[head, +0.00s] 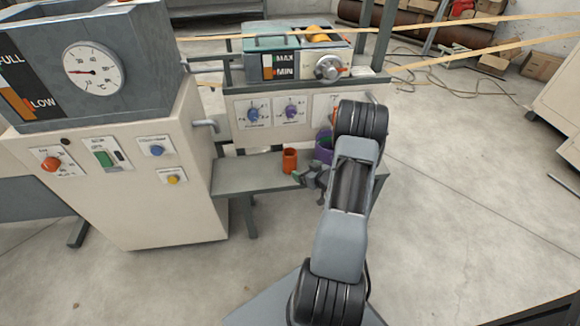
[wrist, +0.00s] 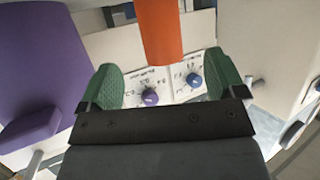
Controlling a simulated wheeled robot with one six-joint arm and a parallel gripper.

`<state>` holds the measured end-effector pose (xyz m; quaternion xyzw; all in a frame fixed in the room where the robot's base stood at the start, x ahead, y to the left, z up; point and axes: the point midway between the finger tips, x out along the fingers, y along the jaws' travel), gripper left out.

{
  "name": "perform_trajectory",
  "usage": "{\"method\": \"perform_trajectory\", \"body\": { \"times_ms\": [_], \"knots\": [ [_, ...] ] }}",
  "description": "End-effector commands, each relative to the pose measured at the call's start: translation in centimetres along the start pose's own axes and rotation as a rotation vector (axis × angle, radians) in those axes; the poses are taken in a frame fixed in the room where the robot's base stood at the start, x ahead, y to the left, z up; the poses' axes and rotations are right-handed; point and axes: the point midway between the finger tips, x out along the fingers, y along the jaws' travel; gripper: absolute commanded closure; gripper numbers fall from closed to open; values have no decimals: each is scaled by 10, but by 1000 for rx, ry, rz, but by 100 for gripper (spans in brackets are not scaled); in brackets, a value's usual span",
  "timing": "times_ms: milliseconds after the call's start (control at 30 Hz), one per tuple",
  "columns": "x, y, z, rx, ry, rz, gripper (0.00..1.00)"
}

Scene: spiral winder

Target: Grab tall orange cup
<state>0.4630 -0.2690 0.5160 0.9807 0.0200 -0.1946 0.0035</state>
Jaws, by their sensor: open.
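The tall orange cup (head: 290,161) stands upright on a small grey shelf (head: 238,181) below the control panel in the head view. In the wrist view the orange cup (wrist: 160,35) fills the top middle, beyond my fingertips and roughly centred between them. My gripper (head: 303,176) is just right of the cup in the head view. In the wrist view my gripper (wrist: 162,86) shows two green finger pads set wide apart, with nothing between them. The cup's far end is cut off by the wrist picture's top edge.
A purple container (head: 323,150) stands on the shelf right of the cup, partly hidden by my arm; it looms at left in the wrist view (wrist: 45,60). The panel with blue and purple knobs (head: 292,108) rises behind. A beige cabinet (head: 150,190) stands left.

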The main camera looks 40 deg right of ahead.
Motion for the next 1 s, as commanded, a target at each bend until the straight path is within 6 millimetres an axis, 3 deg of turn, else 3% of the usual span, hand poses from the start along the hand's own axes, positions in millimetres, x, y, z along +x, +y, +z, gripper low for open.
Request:
{"method": "perform_trajectory", "body": {
  "times_ms": [200, 467, 800, 1000],
  "knots": [
    [33, 0, 1, -2, 0, -1, 11],
    [48, 0, 0, -2, -1, 1, 11],
    [90, 1, -1, -2, -1, 1, 11],
    [96, 2, -2, 0, -1, 1, 11]
  ]
}}
